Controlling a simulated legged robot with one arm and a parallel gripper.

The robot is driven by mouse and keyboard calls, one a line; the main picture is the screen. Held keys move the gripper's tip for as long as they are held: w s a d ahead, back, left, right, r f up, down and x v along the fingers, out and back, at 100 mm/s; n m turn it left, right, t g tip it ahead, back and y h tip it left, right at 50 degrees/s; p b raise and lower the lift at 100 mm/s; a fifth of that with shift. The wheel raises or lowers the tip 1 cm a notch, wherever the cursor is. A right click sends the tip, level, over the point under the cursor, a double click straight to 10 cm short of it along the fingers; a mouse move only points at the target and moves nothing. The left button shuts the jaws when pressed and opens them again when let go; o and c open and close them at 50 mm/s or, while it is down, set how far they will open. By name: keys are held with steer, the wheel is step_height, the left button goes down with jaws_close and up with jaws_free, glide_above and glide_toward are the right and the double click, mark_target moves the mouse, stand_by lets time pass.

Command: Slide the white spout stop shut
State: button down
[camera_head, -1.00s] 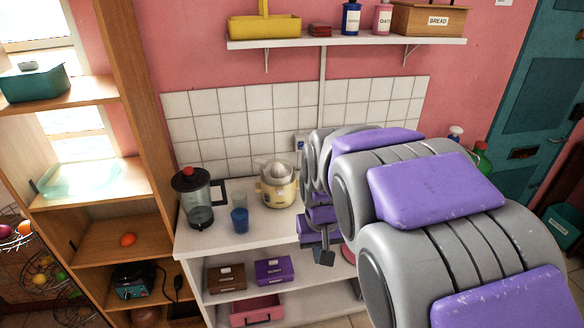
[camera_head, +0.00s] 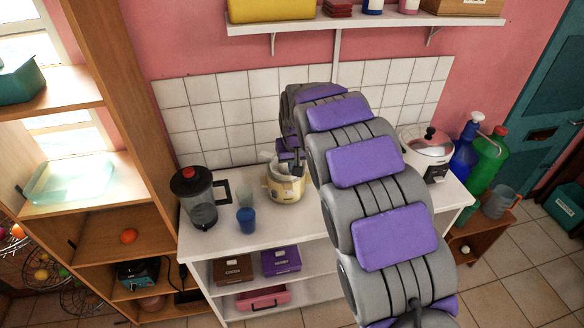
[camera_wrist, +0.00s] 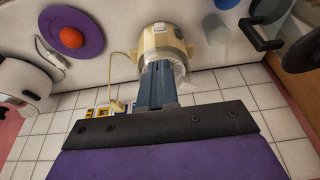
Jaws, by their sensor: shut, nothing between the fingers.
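A cream-yellow juicer (camera_head: 285,190) stands on the white counter, left of my arm. My gripper (camera_head: 287,168) is over its top and hides part of it. In the wrist view the juicer (camera_wrist: 158,40) is seen from above, turned over in the picture. My gripper (camera_wrist: 158,68) shows there as dark blue-grey fingers held together, overlapping the juicer's pale ribbed top; I cannot tell whether they touch it.
A blender jug (camera_head: 201,197), a blue cup (camera_head: 246,220) and a clear glass stand left of the juicer. A white cooker (camera_head: 428,155) is right of my arm. A wall shelf (camera_head: 370,21) hangs above. Some counter in front of the juicer is bare.

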mark_target(290, 192)
steer(key=x, duration=0.8)
steer(key=b+x, duration=0.1)
steer(key=x, duration=0.3)
steer(key=shift+s+a+f, duration=0.1)
steer(key=shift+s+a, duration=0.05)
steer(key=shift+s, duration=0.15)
steer(key=shift+d+f, duration=0.25)
steer(key=shift+f, duration=0.2)
steer(key=shift+a, duration=0.1)
